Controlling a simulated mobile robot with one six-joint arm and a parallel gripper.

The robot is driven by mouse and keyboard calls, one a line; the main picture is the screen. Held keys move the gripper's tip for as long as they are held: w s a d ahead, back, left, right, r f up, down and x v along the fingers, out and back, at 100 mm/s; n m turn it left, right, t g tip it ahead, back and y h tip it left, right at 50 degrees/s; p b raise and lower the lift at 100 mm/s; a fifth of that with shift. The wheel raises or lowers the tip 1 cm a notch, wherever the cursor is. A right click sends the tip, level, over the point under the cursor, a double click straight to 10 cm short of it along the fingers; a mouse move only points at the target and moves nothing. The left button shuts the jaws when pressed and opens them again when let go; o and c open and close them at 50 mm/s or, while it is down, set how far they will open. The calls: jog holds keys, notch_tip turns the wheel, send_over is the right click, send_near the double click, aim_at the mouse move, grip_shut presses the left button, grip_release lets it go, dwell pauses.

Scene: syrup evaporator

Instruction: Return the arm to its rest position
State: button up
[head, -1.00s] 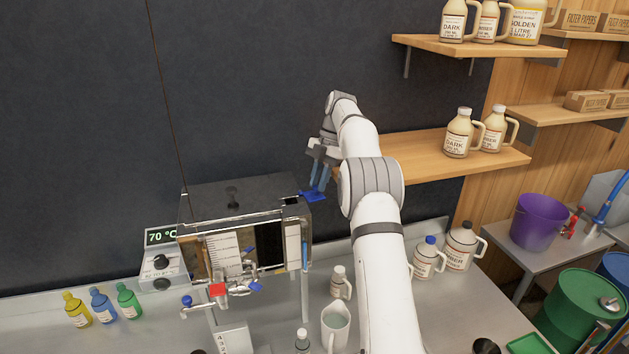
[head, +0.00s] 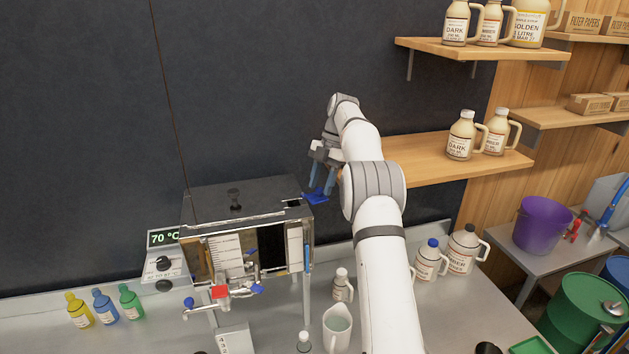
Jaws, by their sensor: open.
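My white arm rises from the bottom of the view and reaches up and to the back. My gripper (head: 322,183) is at its end, pointing down, above the back right corner of the evaporator (head: 243,215). The gripper is open; its two bluish fingers show partly behind my arm. A blue piece (head: 317,197) shows at the fingertips, by the evaporator's right edge; I cannot tell whether it touches the fingers.
Several jugs stand on the bench around my arm, with a clear pitcher (head: 337,331) just left of it. A wooden shelf (head: 410,160) lies close behind the arm on the right. Yellow, blue and green bottles (head: 104,306) stand at left. The dark wall is behind.

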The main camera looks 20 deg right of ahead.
jog(key=shift+s+r+m, duration=0.2)
jog(key=shift+r+m, duration=0.1)
jog(key=shift+r, duration=0.25)
jog(key=s+a+r+m+t+h+b, duration=0.1)
jog(key=s+a+r+m+t+b, duration=0.15)
jog(key=s+m, duration=0.5)
jog(key=s+a+r+m+t+h+b, duration=0.1)
jog(key=s+a+r+m+h+b, duration=0.25)
jog(key=s, duration=0.65)
jog(key=s+a+f+m+t+b, duration=0.1)
jog(key=s+f+m, duration=0.5)
jog(key=s, duration=0.6)
jog(key=s+a+f+m+t+b, duration=0.1)
jog(key=s+a+f+m, duration=0.1)
jog(key=s+f+m, duration=0.4)
jog(key=s+f, duration=0.1)
jog(key=s, duration=0.4)
jog(key=shift+s+a+f+y, duration=0.2)
jog(key=shift+s+f+y, duration=0.15)
jog(key=shift+f, duration=0.05)
jog(key=shift+c, duration=0.5)
